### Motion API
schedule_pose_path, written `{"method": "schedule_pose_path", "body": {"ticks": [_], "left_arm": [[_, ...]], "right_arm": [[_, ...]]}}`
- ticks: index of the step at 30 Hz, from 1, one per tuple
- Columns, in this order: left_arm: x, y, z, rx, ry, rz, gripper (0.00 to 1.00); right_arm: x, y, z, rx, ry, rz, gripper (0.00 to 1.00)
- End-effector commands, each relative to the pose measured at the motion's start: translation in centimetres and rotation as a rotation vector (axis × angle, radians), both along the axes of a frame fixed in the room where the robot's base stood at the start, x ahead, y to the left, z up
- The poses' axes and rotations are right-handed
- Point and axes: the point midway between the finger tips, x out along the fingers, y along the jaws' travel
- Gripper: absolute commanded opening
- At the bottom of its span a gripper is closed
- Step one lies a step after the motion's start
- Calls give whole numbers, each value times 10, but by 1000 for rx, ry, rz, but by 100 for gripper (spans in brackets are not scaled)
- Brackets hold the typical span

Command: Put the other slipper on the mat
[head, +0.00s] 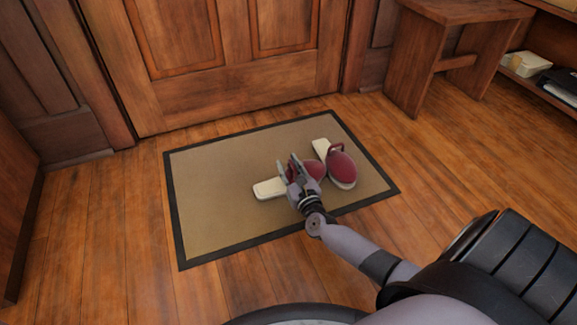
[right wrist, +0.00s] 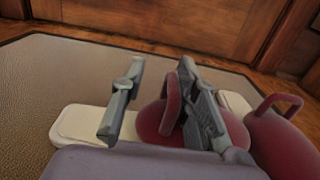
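The mat (head: 215,205) is tan with a black border and lies flat before the door. Two slippers, each with a cream sole and dark red upper, rest on it side by side. The right slipper (head: 342,168) lies near the mat's right edge; its red loop shows at the right of the right wrist view (right wrist: 285,140). The left slipper (head: 268,187) lies beneath my right gripper (head: 289,166), which partly hides it. In the right wrist view the gripper's fingers (right wrist: 160,68) are apart, with this slipper's red loop between them, close to the right finger. My left gripper is out of view.
A wooden door (head: 220,55) stands behind the mat. A wooden bench (head: 445,50) is at the back right, beside a shelf holding a few items (head: 525,63). The wood floor (head: 90,230) left of the mat is clear.

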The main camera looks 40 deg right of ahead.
Motion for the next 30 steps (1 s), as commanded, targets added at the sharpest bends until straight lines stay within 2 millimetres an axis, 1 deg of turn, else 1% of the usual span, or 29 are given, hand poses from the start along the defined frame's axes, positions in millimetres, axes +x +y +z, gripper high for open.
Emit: {"method": "schedule_pose_path", "body": {"ticks": [8,11,21,24,27,30], "left_arm": [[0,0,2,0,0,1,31],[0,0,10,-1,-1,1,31],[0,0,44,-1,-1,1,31],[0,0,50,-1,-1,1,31],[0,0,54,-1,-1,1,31],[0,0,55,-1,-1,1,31]], "right_arm": [[-1,1,4,0,-1,0,28],[-14,3,5,-1,2,0,28],[-84,20,7,-1,3,1,28],[-99,24,6,-1,2,1,28],[-110,26,5,-1,0,1,28],[-115,27,4,0,-2,0,28]]}}
